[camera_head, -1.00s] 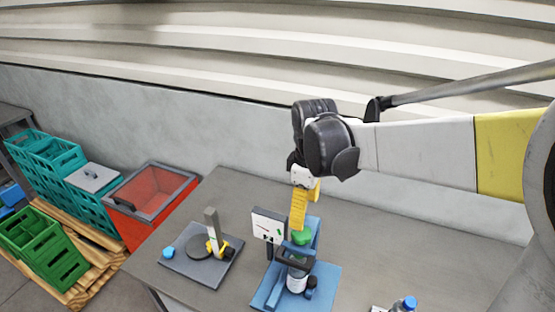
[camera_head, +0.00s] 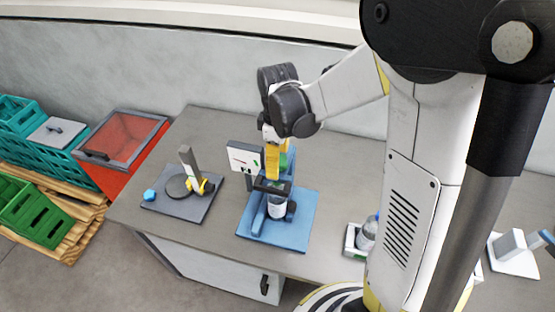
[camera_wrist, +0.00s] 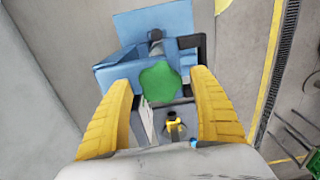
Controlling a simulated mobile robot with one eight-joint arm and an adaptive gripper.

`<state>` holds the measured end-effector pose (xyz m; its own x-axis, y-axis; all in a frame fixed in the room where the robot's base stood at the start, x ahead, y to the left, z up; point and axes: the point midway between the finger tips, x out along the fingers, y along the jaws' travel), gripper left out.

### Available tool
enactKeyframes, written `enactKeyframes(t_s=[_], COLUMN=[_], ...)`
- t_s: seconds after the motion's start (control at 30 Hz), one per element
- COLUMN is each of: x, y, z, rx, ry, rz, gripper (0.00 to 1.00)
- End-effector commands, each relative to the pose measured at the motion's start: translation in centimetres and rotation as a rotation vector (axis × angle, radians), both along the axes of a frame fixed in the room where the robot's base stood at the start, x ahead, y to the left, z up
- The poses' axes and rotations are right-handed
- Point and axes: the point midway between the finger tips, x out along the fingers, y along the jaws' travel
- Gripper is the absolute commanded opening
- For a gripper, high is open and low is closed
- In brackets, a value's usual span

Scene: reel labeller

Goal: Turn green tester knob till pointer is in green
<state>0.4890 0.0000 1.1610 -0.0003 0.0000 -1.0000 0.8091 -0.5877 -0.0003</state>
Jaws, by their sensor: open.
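The green knob (camera_wrist: 160,82) sits on top of the blue tester and shows between my fingers in the wrist view. In the head view my gripper (camera_head: 275,168) is over the knob and hides most of it. In the wrist view my gripper (camera_wrist: 163,112) is open, with one yellow finger on each side of the knob and a gap beside it. The tester's blue base plate (camera_head: 291,230) rests on the table.
A grey plate (camera_head: 204,205) with a dark disc and yellow part lies left of the tester. A red bin (camera_head: 90,173) and teal crates (camera_head: 35,160) stand further left. A bottle (camera_head: 368,232) stands to the right. The grey table (camera_head: 215,125) is clear behind.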

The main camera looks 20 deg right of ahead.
Motion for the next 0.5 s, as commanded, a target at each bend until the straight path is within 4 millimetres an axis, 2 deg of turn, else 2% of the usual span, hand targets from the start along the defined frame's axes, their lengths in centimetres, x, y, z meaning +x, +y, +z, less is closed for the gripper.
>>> enactKeyframes(t_s=[0.17,0.33,0.37,0.5], x=[0.0,0.0,0.0,0.0], y=[0.0,0.0,0.0,0.0], z=[0.03,0.04,0.04,0.04], rx=[0.0,0.0,0.0,0.0], ry=[0.0,0.0,0.0,0.0], rz=[0.0,0.0,0.0,-0.002], gripper=[0.71,0.2,0.17,0.17])
